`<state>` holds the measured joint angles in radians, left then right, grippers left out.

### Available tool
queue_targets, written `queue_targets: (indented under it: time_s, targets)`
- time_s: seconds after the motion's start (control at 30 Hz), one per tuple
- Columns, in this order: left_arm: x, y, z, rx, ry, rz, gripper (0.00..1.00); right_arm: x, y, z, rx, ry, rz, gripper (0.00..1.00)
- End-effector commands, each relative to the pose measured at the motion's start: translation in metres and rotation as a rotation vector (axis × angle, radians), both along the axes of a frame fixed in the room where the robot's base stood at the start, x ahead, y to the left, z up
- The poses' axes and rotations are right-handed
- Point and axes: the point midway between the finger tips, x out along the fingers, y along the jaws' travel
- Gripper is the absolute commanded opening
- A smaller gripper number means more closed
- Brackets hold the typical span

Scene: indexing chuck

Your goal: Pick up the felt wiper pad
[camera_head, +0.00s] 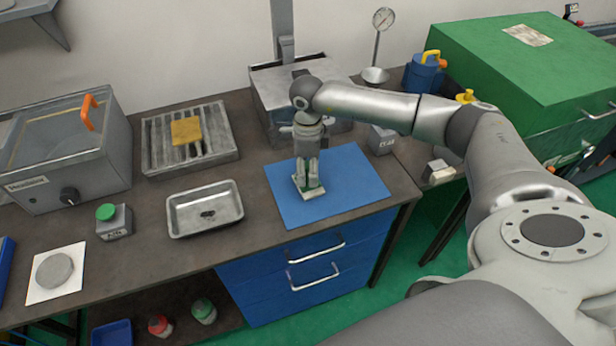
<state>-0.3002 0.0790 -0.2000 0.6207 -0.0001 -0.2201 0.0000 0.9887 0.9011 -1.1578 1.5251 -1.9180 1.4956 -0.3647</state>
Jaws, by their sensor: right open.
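A small pale, flat pad (312,195), which looks like the felt wiper pad, lies on the blue mat (352,180). My right gripper (308,182) points straight down over it, with its fingers open. The fingertips are at or just above the pad and hide much of it. I cannot tell whether they touch it. My left gripper is out of view.
A metal tray (204,226), a slotted plate (160,154) with a yellow piece (186,130), and a green-topped block (114,221) stand left of the mat. A grey machine box (270,95) stands close behind. The mat's right side is clear.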

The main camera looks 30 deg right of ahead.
Motion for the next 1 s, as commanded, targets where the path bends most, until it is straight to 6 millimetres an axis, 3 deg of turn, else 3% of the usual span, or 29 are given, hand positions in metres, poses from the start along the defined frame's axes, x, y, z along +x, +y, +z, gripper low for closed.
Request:
queue_targets:
  time_s: [0.13, 0.53, 1.0]
  targets:
    - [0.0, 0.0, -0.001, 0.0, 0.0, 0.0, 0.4, 0.0, 0.0, 0.0, 0.0, 0.0, 0.0, 0.51]
    - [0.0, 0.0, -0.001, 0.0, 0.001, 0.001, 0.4, 0.0, 0.0, 0.0, 0.0, 0.0, 0.0, 0.0]
    - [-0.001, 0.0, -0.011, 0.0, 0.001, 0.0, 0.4, 0.001, 0.0, 0.012, 0.002, -0.004, 0.0, 0.0]
